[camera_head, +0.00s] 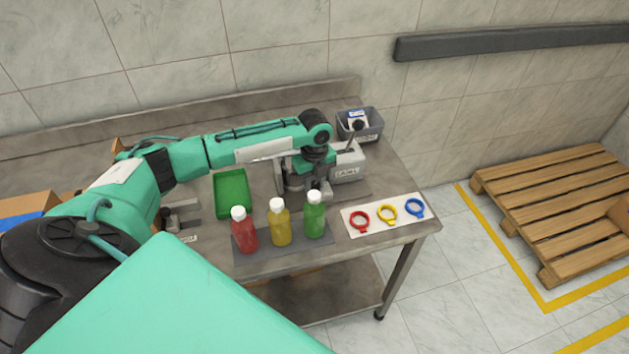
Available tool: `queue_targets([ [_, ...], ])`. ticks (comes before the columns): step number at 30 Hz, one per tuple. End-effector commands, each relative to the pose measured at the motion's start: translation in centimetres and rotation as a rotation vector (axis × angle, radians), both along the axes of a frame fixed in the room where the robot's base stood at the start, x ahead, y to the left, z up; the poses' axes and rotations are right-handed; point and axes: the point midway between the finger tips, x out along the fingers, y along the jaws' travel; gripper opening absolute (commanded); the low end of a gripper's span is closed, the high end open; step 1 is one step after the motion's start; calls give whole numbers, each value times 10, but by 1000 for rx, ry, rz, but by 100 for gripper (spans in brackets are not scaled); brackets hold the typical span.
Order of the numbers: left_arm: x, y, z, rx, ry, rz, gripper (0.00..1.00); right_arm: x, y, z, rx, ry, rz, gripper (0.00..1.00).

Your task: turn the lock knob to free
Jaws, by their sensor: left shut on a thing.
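The grey cap feeder (349,162), with a white label on its front, stands on the metal table right of centre. My left arm reaches in from the left, and its gripper (306,180) points down at the left side of the feeder. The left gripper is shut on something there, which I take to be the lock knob. The knob is hidden by the gripper and too small to make out, so its turn position cannot be told. My right gripper is out of view.
Red (244,232), yellow (280,225) and green (314,216) bottles stand on a dark mat in front of the gripper. A green tray (219,197) lies left. Three coloured rings (387,213) lie on a white card at right. A grey bin (374,134) stands behind.

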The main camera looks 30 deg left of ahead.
Motion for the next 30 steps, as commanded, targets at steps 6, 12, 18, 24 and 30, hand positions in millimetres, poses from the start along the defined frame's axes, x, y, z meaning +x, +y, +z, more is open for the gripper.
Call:
queue_targets([
  [6, 0, 0, 2, -2, 1, -123, 6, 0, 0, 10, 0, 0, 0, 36],
  [12, 0, 0, 2, -1, 2, -299, 6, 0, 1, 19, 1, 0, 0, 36],
  [18, 0, -1, 2, -2, 1, -491, 6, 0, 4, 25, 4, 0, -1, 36],
  [24, 0, 0, 1, -2, 1, -673, 6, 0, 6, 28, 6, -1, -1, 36],
  [30, 0, 0, 1, -1, 1, -826, 6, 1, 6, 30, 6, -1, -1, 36],
])
